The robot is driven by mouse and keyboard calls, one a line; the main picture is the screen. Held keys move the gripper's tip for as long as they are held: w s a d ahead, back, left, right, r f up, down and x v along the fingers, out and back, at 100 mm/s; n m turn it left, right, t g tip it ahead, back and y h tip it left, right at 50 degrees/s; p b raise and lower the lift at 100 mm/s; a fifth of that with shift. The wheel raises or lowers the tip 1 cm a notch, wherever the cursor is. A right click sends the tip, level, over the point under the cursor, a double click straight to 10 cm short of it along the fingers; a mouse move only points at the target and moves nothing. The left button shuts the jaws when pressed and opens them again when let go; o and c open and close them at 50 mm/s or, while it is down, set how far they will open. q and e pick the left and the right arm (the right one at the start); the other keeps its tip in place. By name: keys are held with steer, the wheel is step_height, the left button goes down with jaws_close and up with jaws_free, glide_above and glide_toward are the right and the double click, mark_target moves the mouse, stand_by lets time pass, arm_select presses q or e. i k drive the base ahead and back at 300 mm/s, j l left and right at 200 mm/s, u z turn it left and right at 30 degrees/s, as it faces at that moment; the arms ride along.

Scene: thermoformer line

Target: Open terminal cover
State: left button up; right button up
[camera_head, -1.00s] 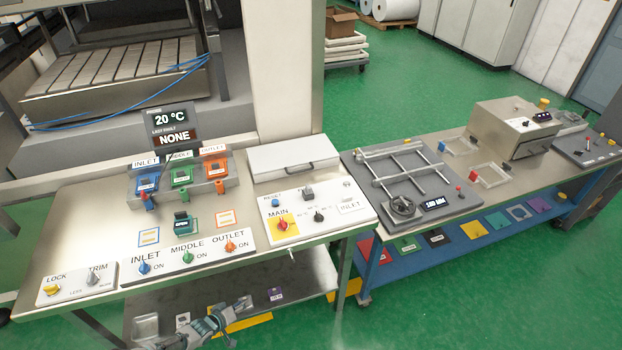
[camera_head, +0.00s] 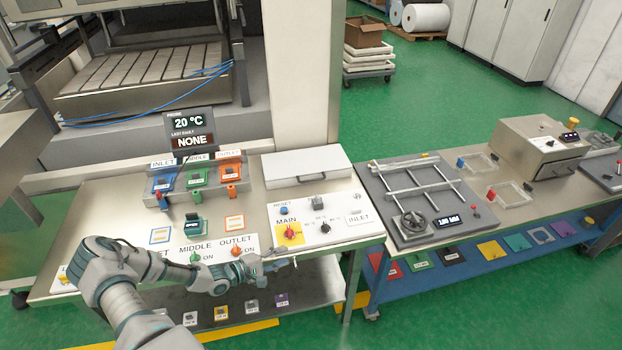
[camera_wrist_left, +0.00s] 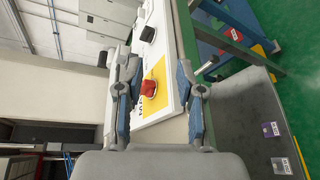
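A white box-shaped cover (camera_head: 307,167) with a dark bar handle lies closed at the back of the left table, behind the MAIN panel (camera_head: 350,232); I take it to be the terminal cover. My left gripper (camera_head: 284,262) is at the front edge of that panel, in front of the red MAIN knob (camera_head: 290,231) on its yellow plate. In the left wrist view my left gripper (camera_wrist_left: 158,88) has its fingers apart, with the red knob (camera_wrist_left: 148,88) visible between and beyond them. Contact with the knob is not visible. My right gripper is not in view.
My left forearm hides the table's front left. Inlet, middle and outlet connectors (camera_head: 197,178) stand left of the cover, below a display (camera_head: 191,130) reading 20 °C. A frame with a handwheel (camera_head: 413,222) stands right. A lower shelf (camera_head: 318,280) lies under the table.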

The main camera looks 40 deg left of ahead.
mark_target(297, 163)
steer(key=i+j, duration=0.2)
steer(key=j, duration=0.15)
steer(key=i+j, duration=0.45)
steer(key=j, duration=0.25)
